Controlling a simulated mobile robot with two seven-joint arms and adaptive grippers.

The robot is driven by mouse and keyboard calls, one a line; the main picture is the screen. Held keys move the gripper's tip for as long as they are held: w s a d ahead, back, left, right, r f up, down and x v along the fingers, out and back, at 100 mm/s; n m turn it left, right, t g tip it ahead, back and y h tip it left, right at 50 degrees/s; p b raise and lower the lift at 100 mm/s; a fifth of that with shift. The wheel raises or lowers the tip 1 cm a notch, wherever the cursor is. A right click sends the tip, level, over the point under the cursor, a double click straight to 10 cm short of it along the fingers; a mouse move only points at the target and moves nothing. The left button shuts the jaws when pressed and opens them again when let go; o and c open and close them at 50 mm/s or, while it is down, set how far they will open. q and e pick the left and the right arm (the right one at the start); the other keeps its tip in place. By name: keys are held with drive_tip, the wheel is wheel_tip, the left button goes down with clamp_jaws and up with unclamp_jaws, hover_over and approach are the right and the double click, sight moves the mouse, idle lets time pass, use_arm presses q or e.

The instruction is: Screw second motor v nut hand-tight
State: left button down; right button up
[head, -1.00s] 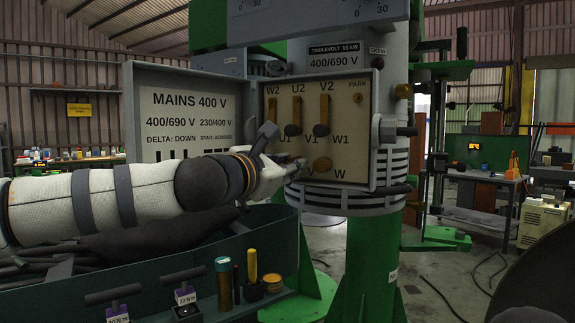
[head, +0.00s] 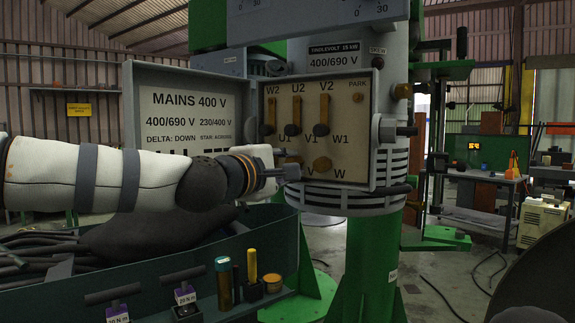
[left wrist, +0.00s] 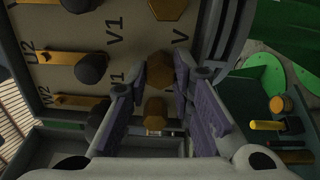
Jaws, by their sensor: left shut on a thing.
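The terminal box (head: 360,110) stands open on the motor, with its labelled plate facing me. My left gripper (head: 293,170) reaches in from the left at the lower terminal row. In the left wrist view its purple-padded fingers (left wrist: 160,78) are shut around the brass hex V nut (left wrist: 158,66), beside the V label. In the head view the fingers mostly hide this nut. Another brass hex nut (left wrist: 155,110) shows between the fingers, farther back along them. The W nut (head: 322,165) is uncovered, right of the gripper. My right gripper is out of view.
Brass link bars with dark knobs (head: 321,130) sit just above the lower row. The open cover (head: 190,110) stands left of the box. A green tray (head: 140,262) below holds cables, torque tools, a yellow-handled tool (head: 252,265) and small containers.

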use_arm(q)
drive_tip(key=m, duration=0.6)
idle(0.6)
drive_tip(key=c, duration=1.4)
unclamp_jaws()
drive_tip(key=v, duration=1.2)
